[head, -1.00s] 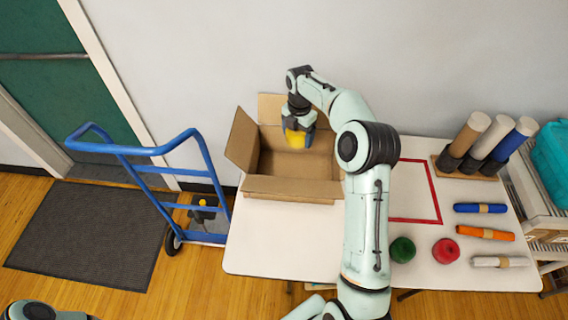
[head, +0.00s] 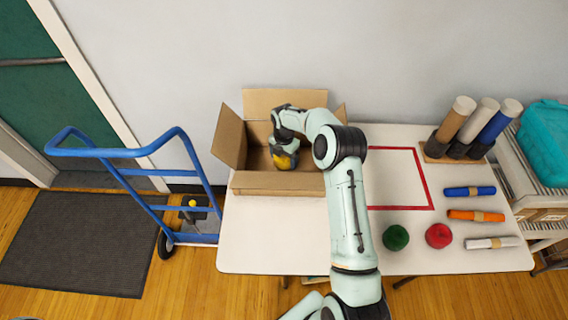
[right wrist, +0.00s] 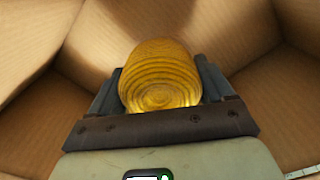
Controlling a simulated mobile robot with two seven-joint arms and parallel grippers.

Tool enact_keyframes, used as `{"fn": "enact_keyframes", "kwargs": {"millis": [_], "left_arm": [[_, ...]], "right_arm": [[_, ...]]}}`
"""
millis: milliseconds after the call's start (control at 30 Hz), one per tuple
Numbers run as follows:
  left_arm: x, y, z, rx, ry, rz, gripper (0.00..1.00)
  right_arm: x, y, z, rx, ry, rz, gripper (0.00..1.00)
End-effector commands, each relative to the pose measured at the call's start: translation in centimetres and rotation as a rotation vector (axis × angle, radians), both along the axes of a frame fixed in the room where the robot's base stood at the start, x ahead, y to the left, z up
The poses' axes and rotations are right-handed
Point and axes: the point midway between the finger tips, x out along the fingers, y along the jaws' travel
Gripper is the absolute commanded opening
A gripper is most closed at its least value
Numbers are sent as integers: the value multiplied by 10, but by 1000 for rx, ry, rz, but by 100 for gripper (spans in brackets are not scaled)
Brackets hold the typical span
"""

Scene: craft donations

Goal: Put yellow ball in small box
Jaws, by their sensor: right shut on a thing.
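The yellow ball (right wrist: 160,78), which looks like wound yarn, sits between the fingers of my right gripper (head: 285,158). In the right wrist view my right gripper (right wrist: 160,92) is shut on it, one finger on each side. The small box (head: 272,184) is an open cardboard box on the left part of the table, flaps spread. The gripper and ball are down inside the box, between its walls. In the right wrist view cardboard surrounds the ball. Whether the ball touches the box floor I cannot tell. My left gripper is not in view.
The white table (head: 270,235) also carries a green ball (head: 396,238), a red ball (head: 439,235), several rolls and a red taped outline (head: 430,185). A rack of upright tubes (head: 465,150) stands back right. A blue hand truck (head: 150,170) stands left of the table.

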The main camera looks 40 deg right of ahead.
Motion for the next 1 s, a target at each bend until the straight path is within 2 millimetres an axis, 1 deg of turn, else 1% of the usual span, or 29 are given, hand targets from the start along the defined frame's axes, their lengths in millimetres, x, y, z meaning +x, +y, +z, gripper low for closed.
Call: {"fn": "enact_keyframes", "kwargs": {"millis": [233,633,667,700,900,1000], "left_arm": [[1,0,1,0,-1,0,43],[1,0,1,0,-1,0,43],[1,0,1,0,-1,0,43],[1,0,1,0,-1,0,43],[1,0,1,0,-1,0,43],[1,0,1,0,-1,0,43]], "right_arm": [[0,0,-36,2,2,0,51],[0,0,-41,0,0,0,51],[0,0,-41,0,0,0,87],[0,0,-41,0,0,0,100],[0,0,-41,0,0,0,100],[0,0,-38,0,-1,0,100]]}}
